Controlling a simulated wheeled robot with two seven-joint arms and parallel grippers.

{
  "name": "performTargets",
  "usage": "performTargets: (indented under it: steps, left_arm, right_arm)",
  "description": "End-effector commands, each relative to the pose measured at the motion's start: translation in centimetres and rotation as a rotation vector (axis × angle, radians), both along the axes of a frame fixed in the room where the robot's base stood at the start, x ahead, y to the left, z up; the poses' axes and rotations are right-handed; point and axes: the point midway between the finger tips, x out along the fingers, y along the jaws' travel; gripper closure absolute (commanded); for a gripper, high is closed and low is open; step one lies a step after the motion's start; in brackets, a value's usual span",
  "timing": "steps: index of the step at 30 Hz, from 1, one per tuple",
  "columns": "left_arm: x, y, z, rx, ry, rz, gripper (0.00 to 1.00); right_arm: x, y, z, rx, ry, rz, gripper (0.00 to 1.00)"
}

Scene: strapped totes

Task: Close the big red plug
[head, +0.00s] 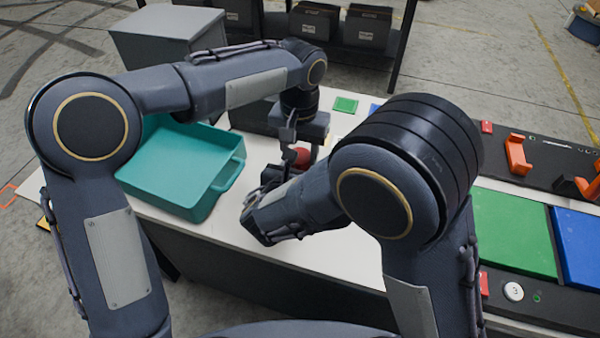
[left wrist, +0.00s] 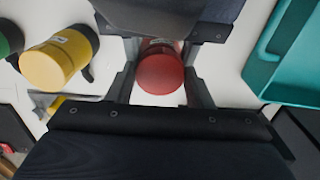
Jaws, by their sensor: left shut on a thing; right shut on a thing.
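The big red plug (head: 301,157) is over the white table, mostly hidden by my arms in the head view. In the left wrist view its round red end (left wrist: 160,73) faces the camera, with more red just behind it. My left gripper (head: 300,148) reaches down from above and is shut on the plug. Its fingers show on either side of the red end. My right gripper (head: 272,178) comes in from the front right and is shut on the plug too. The two grippers are very close together. Whether the plug's parts meet is hidden.
A teal tote (head: 185,205) stands left of the grippers. A yellow cylinder (left wrist: 58,60) and a green one (left wrist: 8,40) show in the left wrist view. At right is a board with green (head: 510,232) and blue (head: 580,243) panels. The table's front middle is clear.

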Motion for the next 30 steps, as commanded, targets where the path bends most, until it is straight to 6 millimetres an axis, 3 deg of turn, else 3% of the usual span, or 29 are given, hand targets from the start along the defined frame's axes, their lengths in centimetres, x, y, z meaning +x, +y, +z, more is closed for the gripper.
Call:
performTargets:
  steps: [4,7,11,12,18,26,30]
  left_arm:
    - [0.0,0.0,0.0,0.000,0.000,-0.046,0.81]
    - [0.0,0.0,0.0,0.000,0.000,-0.178,0.81]
    - [0.0,0.0,0.0,0.000,-0.001,-0.165,0.81]
    - [0.0,0.0,0.0,0.000,-0.001,-0.164,0.51]
    - [0.0,0.0,0.0,0.000,-0.001,-0.163,0.28]
    - [0.0,0.0,0.1,0.000,-0.001,-0.163,0.28]
    - [0.1,0.0,1.4,-0.001,-0.004,-0.162,0.28]
  right_arm:
    - [0.0,0.0,0.0,0.000,0.000,0.000,1.00]
    - [0.0,0.0,0.0,0.000,0.000,0.000,1.00]
    - [0.0,0.0,0.0,0.000,0.000,0.000,1.00]
    - [0.0,0.0,0.0,0.000,0.000,0.000,1.00]
    - [0.0,0.0,0.0,0.000,0.000,0.000,1.00]
    - [0.0,0.0,0.0,0.000,0.000,0.000,1.00]
    - [0.0,0.0,0.0,0.000,0.000,0.000,1.00]
